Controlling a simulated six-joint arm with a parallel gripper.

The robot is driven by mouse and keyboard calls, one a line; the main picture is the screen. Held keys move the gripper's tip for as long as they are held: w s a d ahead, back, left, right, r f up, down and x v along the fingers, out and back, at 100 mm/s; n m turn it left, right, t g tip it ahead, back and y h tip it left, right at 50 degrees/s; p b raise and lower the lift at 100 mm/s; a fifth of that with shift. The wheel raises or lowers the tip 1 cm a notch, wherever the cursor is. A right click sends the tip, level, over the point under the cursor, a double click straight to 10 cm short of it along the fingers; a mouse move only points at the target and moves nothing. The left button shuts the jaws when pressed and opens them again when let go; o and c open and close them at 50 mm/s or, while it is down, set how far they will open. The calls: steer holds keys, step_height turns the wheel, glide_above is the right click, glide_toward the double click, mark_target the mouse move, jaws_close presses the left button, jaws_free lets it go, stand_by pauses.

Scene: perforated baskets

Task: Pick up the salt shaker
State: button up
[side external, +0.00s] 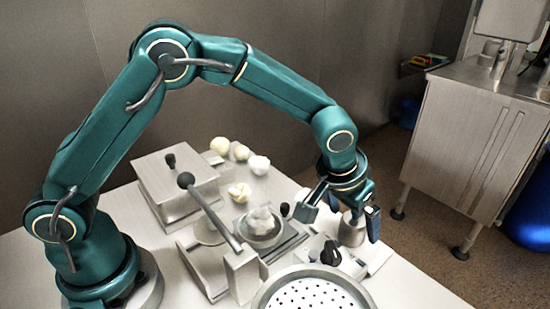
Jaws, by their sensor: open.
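A small silvery metal object (351,232), which looks like the salt shaker, stands upright on the white table at the right. Its top is partly hidden by my gripper. My gripper (340,223) is open and points down over it, with one finger on its left and one on its right. I cannot tell whether either finger touches it.
A perforated metal basket (313,294) sits at the front. A press-like device with a long lever (212,215), a bowl with pale lumps (260,232) and a metal box (175,175) stand left of my gripper. A black knob (330,253) is close by. Several pale round pieces (240,192) lie behind.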

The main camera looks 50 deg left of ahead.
mark_target(353, 220)
steer(key=shift+x, duration=1.55)
steer(key=c, duration=1.6)
steer(key=shift+o, duration=0.2)
steer(key=shift+r, duration=0.15)
